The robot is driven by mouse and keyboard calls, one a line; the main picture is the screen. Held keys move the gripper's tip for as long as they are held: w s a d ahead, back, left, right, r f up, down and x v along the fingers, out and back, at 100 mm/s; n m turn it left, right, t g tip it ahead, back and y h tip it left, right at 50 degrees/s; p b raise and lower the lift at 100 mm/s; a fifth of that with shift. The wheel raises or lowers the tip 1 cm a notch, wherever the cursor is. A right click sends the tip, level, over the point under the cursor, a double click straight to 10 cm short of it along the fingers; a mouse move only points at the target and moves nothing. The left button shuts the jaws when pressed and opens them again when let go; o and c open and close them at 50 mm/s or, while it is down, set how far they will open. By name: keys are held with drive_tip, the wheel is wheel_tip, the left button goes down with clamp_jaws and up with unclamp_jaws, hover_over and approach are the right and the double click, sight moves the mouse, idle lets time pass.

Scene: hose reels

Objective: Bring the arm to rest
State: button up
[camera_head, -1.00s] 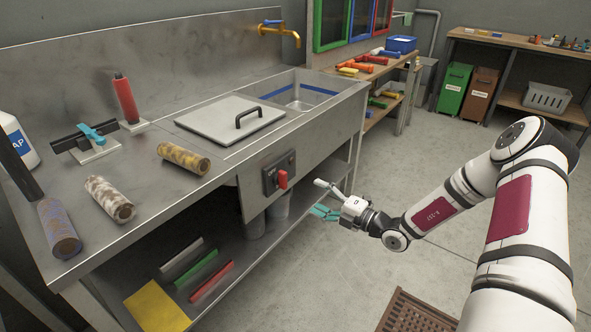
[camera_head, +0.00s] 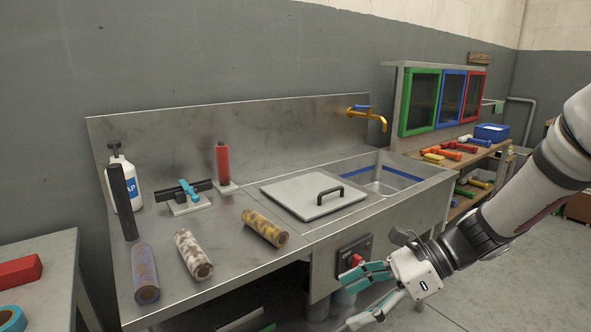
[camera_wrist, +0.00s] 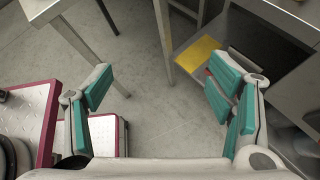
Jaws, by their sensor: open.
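My gripper (camera_head: 362,296) is at the lower right of the head view, in front of the steel sink bench (camera_head: 330,222), beside the red switch knob on its front. Its teal-padded fingers are spread and empty. My white arm (camera_head: 520,195) reaches in from the right edge of the head view. The gripper overlaps the switch box in the head view; I cannot tell whether they touch.
A side table (camera_head: 50,262) is at the left. A yellow sheet (camera_wrist: 199,58) lies on the lower shelf. Open floor (camera_head: 480,285) lies at the right.

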drive_tip(key=s+d+r+n+h, duration=0.3)
drive_tip(key=s+n+h, duration=0.1)
drive_tip(key=s+n, duration=0.35)
drive_tip(key=s+d+r+n+t+h, duration=0.1)
drive_tip(key=s+d+r+n+h, duration=0.2)
drive_tip(key=s+n, duration=0.45)
drive_tip(key=s+d+r+n+h, duration=0.25)
drive_tip(key=s+n+h, duration=0.25)
drive_tip(key=s, duration=0.5)
wheel_tip(320, 180, up, 16)
drive_tip(key=t+p, duration=0.3)
drive_tip(key=p, duration=1.2)
drive_tip(key=shift+w+r+y+p, duration=0.15)
drive_tip(key=shift+r+y+p, duration=0.1)
drive_tip(key=shift+y+p, duration=0.05)
drive_tip(key=shift+d, duration=0.1)
